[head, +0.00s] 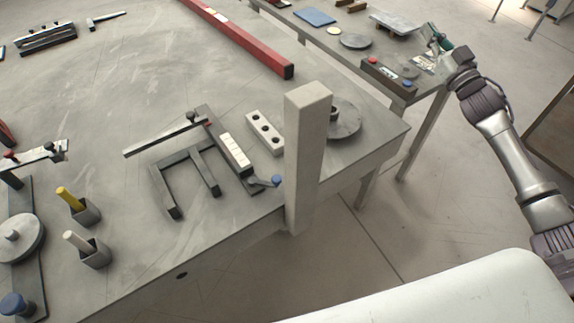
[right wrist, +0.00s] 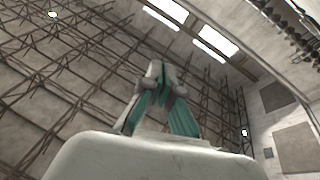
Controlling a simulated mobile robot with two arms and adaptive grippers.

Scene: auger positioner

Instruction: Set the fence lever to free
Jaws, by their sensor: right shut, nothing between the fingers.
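A dark fixture on the big grey table has a slide with a white scale plate (head: 234,149) and a fork-shaped frame (head: 183,172) beside it. A short lever with a blue knob (head: 277,181) sticks out at its near end, close to the table edge. A long thin bar with a small red knob (head: 207,123) lies at its far end. I cannot tell which is the fence lever; no setting marks are readable. My right gripper (head: 436,40) is shut and empty over the side table, far from the fixture. Its teal fingers also show in the right wrist view (right wrist: 157,72).
A tall beige post (head: 305,150) stands at the table edge, right of the fixture, partly hiding a round disc (head: 343,119). A block with holes (head: 264,132) lies between. A red beam (head: 240,38) lies behind. A button box (head: 388,76) sits on the side table.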

